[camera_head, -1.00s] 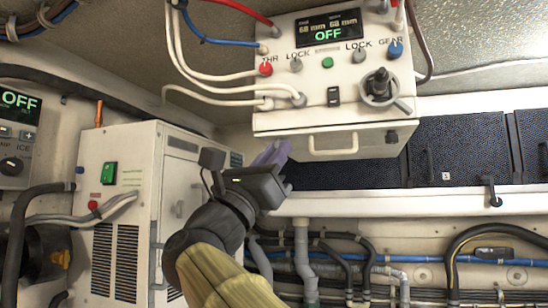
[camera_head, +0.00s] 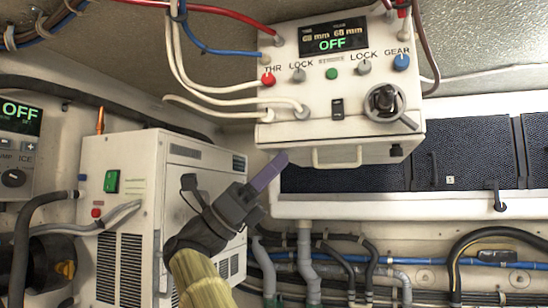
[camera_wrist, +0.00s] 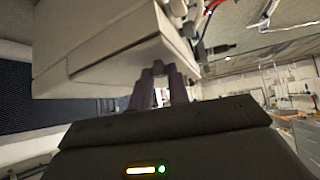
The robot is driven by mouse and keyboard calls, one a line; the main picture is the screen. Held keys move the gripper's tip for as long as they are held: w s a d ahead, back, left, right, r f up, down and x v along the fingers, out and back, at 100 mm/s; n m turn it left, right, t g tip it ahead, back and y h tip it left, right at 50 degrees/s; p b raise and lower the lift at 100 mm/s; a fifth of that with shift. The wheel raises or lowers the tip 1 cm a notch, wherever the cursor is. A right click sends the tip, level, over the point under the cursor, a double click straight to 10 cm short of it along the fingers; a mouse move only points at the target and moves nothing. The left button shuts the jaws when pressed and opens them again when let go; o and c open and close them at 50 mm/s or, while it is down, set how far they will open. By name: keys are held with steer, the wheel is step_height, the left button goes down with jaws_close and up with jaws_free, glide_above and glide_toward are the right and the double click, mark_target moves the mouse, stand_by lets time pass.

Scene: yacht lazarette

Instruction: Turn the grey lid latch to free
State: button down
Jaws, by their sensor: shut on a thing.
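My gripper (camera_head: 272,170) has purple fingers and reaches up to the lower left corner of the white control box (camera_head: 330,128). In the wrist view the two fingertips (camera_wrist: 160,74) stand close together beside the box's lower edge, shut on a small grey piece (camera_wrist: 159,68) between them. This piece looks like the grey lid latch, but its shape and turn are mostly hidden by the fingers. In the head view the fingers cover that spot, and I cannot make out the latch there.
The box's front has a pale handle (camera_head: 337,157), knobs and a grey wheel control (camera_head: 383,102). White hoses (camera_head: 195,85) run to its left side. A white unit (camera_head: 140,215) stands left of my arm. Dark panels (camera_head: 465,150) lie behind, and pipes (camera_head: 305,260) run below.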

steer(key=shift+w+d+r+m+g+y+p, duration=0.15)
steer(key=shift+m+g+y+p, duration=0.8)
steer(key=shift+g, duration=1.4)
steer(key=shift+w+a+m+g+y+p, duration=0.15)
steer(key=shift+m+g+y+p, duration=0.8)
steer(key=shift+g, duration=1.35)
steer(key=shift+w+d+r+m+g+y+p, duration=0.15)
steer(key=shift+m+g+y+p, duration=0.4)
steer(key=shift+m+g, duration=1.3)
steer(key=shift+f+n+g, duration=0.15)
steer(key=shift+n+g, duration=0.3)
steer(key=shift+g, duration=0.25)
steer(key=c, duration=1.3)
jaws_free()
steer(key=shift+c, duration=0.2)
steer(key=shift+f, duration=0.1)
steer(key=p+v, duration=0.2)
steer(key=v, duration=0.5)
steer(key=shift+w+a, duration=0.2)
steer(key=shift+a, duration=0.1)
steer(key=shift+f, duration=0.15)
